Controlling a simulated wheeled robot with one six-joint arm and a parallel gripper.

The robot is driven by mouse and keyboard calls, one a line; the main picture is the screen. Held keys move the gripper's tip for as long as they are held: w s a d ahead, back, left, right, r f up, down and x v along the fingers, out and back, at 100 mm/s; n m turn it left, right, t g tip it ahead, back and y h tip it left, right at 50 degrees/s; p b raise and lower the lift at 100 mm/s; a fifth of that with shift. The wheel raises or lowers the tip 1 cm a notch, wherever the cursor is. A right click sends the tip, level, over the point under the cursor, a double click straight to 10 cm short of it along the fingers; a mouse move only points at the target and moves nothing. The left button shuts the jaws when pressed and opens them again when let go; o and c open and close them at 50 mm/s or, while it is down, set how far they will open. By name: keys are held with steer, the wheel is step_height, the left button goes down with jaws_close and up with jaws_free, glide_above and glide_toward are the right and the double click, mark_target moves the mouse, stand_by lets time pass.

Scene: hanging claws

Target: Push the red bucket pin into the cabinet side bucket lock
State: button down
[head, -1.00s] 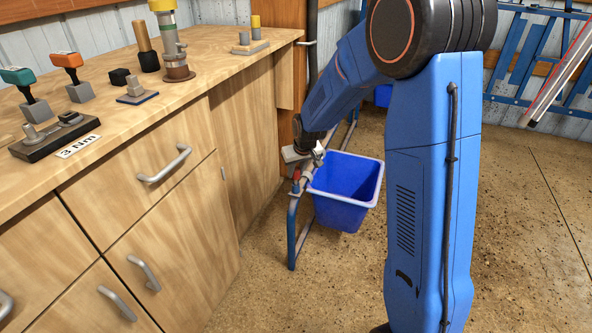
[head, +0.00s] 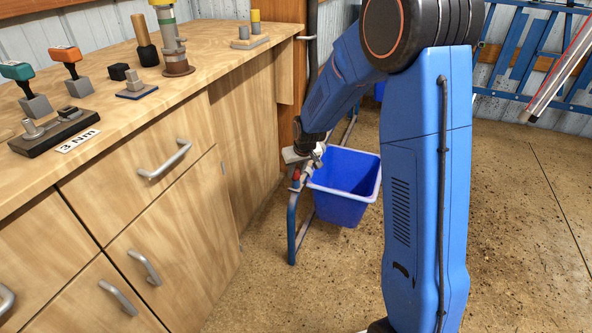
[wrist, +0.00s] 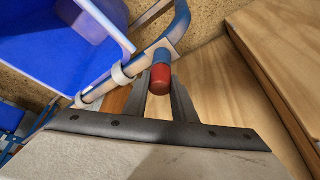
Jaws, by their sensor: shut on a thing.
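The red bucket pin (wrist: 160,79) has a red end and a blue collar above it, at the corner of the bucket's tube frame in the wrist view. It shows as a small red spot (head: 295,185) beside the cabinet in the head view. My gripper (wrist: 161,88) has one finger on each side of the red end and is shut on it. In the head view my gripper (head: 297,170) is small and partly hidden at the frame. The blue bucket (head: 343,185) hangs on the tube frame (head: 292,230). The lock's inside is hidden.
The wooden cabinet (head: 190,200) with grey handles stands close on the left. Tools stand on its top. My arm covers the middle right of the head view. Open floor (head: 520,240) lies to the right.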

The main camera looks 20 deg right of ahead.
steer(key=shift+f, duration=0.2)
steer(key=c, duration=1.4)
jaws_free()
steer(key=v, duration=1.6)
steer(key=s+d+r, duration=0.2)
steer(key=s+r, duration=0.2)
steer(key=s, duration=0.5)
steer(key=s+d+r, duration=0.2)
steer(key=s+r, duration=0.2)
steer(key=s, duration=0.5)
steer(key=shift+m+h, duration=0.3)
steer(key=shift+m, duration=0.6)
steer(key=s, duration=0.6)
steer(key=s+d, duration=0.1)
steer(key=s, duration=0.6)
steer(key=s+d+f, duration=0.1)
steer(key=s, duration=0.5)
steer(key=shift+s+d, duration=0.1)
steer(key=shift+s, duration=0.1)
